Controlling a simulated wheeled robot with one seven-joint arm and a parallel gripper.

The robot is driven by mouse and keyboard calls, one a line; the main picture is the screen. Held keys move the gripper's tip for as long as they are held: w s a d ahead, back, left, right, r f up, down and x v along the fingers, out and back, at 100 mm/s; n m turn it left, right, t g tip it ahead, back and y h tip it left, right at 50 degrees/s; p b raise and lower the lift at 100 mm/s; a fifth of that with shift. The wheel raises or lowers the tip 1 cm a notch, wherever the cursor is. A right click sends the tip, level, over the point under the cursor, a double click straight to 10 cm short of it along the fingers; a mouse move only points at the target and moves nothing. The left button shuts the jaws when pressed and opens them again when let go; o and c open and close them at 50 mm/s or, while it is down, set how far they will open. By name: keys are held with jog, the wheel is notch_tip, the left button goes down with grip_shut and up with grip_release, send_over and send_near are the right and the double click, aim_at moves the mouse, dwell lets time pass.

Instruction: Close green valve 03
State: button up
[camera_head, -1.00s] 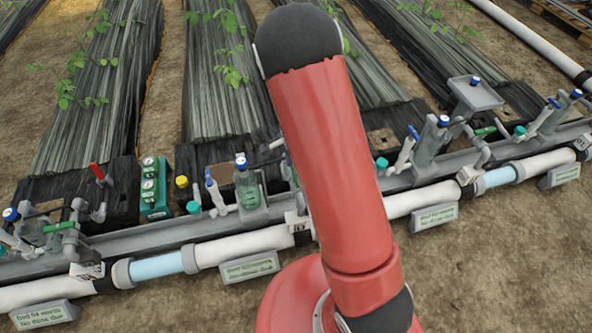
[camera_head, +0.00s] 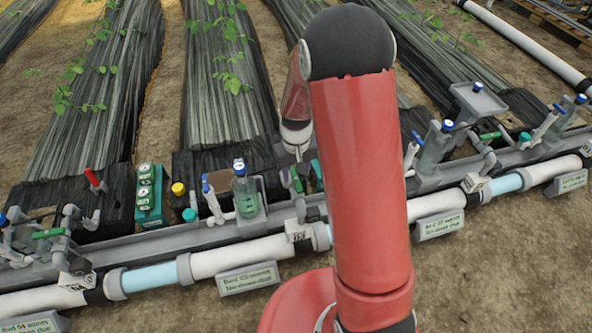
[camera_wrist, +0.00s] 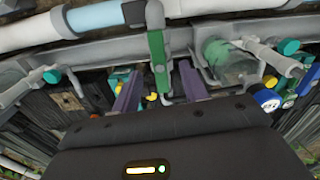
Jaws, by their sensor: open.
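The green handle of valve 03 (camera_head: 296,180) stands on grey pipework behind the white pipe tag (camera_head: 298,232), which seems to read 03. In the wrist view the green handle (camera_wrist: 157,62) points down the picture, roughly in line with the grey pipe piece above it. My gripper (camera_head: 301,152) is just above the valve, partly hidden by my red arm. In the wrist view my gripper (camera_wrist: 159,88) is open. Its two purplish fingers lie either side of the lower end of the handle. I cannot tell whether they touch it.
A clear bottle with a blue cap (camera_head: 245,192) and a blue-handled fitting (camera_head: 212,198) stand left of the valve. A green gauge block (camera_head: 149,195) is further left. Other green valves sit far left (camera_head: 47,233) and right (camera_head: 490,135). Bare soil lies in front.

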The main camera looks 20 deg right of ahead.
aim_at(296, 179)
jog(key=shift+m, duration=0.5)
jog(key=shift+f+b, duration=1.7)
jog(key=shift+f, duration=0.65)
jog(key=shift+r, duration=0.1)
jog(key=shift+c, duration=0.3)
